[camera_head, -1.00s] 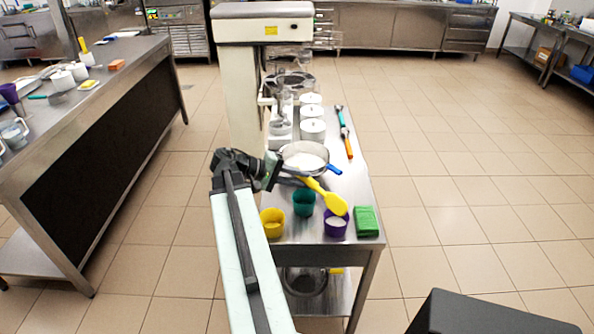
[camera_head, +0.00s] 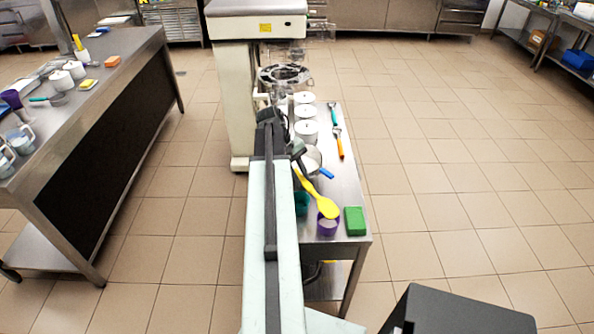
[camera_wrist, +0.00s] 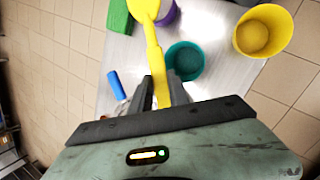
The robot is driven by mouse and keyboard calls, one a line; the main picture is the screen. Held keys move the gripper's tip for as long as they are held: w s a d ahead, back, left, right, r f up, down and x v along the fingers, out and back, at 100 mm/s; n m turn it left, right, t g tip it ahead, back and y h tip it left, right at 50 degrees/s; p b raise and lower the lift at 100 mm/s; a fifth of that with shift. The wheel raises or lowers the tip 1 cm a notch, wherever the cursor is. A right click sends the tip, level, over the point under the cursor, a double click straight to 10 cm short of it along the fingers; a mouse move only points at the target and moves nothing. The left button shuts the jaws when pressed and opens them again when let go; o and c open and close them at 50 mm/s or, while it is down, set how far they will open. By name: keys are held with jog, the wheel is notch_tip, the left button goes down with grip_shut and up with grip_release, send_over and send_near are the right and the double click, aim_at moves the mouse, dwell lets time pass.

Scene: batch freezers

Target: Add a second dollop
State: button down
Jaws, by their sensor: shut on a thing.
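My gripper (camera_wrist: 163,92) is shut on the handle of a yellow spoon (camera_wrist: 152,50). In the head view the spoon (camera_head: 322,203) slants down to the right, with its broad end over or just behind a purple cup (camera_head: 327,226); I cannot tell if they touch. In the wrist view the spoon's end overlaps the purple cup (camera_wrist: 170,14). A teal cup (camera_wrist: 184,60) stands beside it, and a yellow cup (camera_wrist: 263,30) with yellowish contents is farther right. A pan with a blue handle (camera_head: 326,173) is partly hidden behind my arm.
A green block (camera_head: 354,220) lies right of the purple cup on the steel table (camera_head: 347,185). Several white lidded pots (camera_head: 307,132) and two coloured-handled tools (camera_head: 338,143) lie farther back. A tall machine (camera_head: 235,100) stands behind. Another counter (camera_head: 120,75) is at left.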

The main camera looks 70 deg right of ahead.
jog(key=shift+s+d+r+t+y+p, duration=0.2)
jog(key=shift+d+t+y, duration=0.1)
jog(key=shift+d+y, duration=0.1)
jog(key=shift+s+d+r+t+y+p, duration=0.1)
jog(key=shift+d+r+t+y, duration=0.1)
jog(key=shift+d+t+y, duration=0.15)
jog(key=shift+s+r+t+y, duration=0.1)
jog(key=shift+t+y, duration=0.25)
jog(key=shift+y, duration=0.3)
jog(key=shift+a+r+p, duration=0.3)
jog(key=shift+r+p, duration=0.5)
jog(key=shift+p, duration=0.15)
jog(key=shift+r, duration=0.1)
